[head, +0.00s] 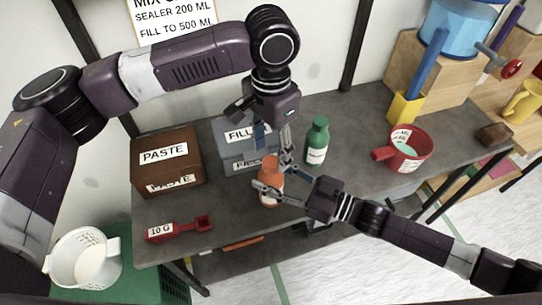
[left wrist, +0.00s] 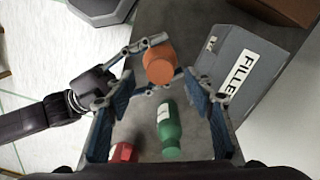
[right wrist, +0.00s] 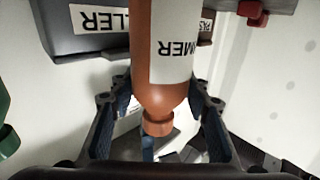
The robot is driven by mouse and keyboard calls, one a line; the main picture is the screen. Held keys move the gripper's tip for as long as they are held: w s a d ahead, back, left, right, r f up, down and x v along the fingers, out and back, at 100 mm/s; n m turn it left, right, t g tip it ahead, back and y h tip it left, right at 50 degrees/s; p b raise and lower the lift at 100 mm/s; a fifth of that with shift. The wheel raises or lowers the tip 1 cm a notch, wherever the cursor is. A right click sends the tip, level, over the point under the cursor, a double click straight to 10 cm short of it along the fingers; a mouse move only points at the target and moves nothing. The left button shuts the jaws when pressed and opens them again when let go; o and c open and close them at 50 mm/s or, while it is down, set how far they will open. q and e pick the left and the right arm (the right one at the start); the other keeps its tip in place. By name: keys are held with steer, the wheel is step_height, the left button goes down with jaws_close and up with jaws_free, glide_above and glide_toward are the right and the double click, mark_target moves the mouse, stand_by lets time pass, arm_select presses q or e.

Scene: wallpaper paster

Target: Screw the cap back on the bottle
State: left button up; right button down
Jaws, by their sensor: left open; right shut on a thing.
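An orange bottle (head: 268,189) with a white label stands at the middle of the grey bench's front part. My right gripper (head: 268,190) is shut around its body from the right. In the right wrist view the bottle (right wrist: 163,85) appears inverted, its label partly reading "MER". An orange cap-like piece (right wrist: 158,123) shows at its neck end; I cannot tell how tightly it sits. The orange top also shows in the left wrist view (left wrist: 160,67). My left gripper (head: 274,148) points down just above the bottle, open, its fingers apart (left wrist: 157,88) with nothing between them.
A green bottle (head: 317,143) stands close behind, to the right. A grey filler box (head: 232,129) is behind left, and a brown paste box (head: 168,138) further left. A red scoop (head: 181,228) lies front left. A red pot (head: 411,160) stands right.

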arm_select(q)
step_height(320, 180, up, 9)
steer(key=shift+f, duration=0.2)
arm_select(e)
steer(key=c, duration=1)
jaws_free()
steer(key=v, duration=1.2)
